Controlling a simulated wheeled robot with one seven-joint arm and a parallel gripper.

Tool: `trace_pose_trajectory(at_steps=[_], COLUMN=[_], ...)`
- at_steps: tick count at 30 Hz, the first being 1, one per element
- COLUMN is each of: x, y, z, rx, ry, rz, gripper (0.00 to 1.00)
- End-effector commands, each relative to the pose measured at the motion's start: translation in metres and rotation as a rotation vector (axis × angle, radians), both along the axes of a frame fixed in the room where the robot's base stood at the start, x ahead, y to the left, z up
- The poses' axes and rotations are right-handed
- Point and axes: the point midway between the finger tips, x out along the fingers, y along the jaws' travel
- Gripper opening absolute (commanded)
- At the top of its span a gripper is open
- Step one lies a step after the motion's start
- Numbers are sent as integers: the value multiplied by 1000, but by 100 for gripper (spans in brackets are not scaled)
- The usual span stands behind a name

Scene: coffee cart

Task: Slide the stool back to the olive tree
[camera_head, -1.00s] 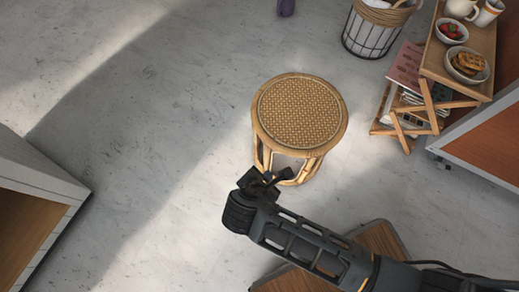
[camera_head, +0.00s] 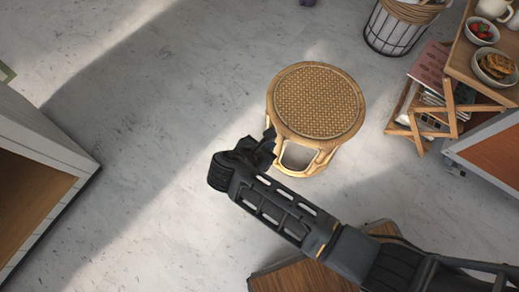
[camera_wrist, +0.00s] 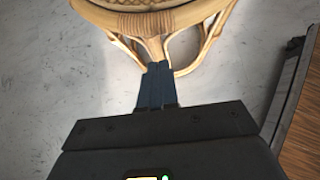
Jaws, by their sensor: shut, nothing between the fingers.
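The stool (camera_head: 317,99) is a round rattan stool with a woven seat and bent cane legs, standing upright on the pale floor. My gripper (camera_head: 268,137) is at the stool's near left side in the head view, with its fingers pointing at the legs. In the wrist view, my gripper (camera_wrist: 157,72) has its two dark fingers together, with their tips at a leg of the stool (camera_wrist: 152,25) just under the seat rim. The fingers hold nothing. Whether the tips touch the leg I cannot tell. No olive tree shows in these views.
A wire basket (camera_head: 394,36) stands at the back right, beside a wooden folding stand (camera_head: 455,112) with bowls and magazines. A white cabinet (camera_head: 40,135) is at the left. A wooden surface (camera_head: 300,277) lies at the bottom. The floor left and behind the stool is clear.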

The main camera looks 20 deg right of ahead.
Motion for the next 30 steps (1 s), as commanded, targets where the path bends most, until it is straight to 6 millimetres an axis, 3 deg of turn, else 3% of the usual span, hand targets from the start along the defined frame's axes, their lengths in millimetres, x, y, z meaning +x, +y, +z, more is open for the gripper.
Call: trace_pose_trajectory(at_steps=[9, 24, 30], x=[18, 22, 37], y=[-32, -39, -68], z=[-1, 2, 5], rx=[2, 1, 0], ry=[-1, 0, 2], rz=[-1, -2, -8], gripper=[0, 0, 0])
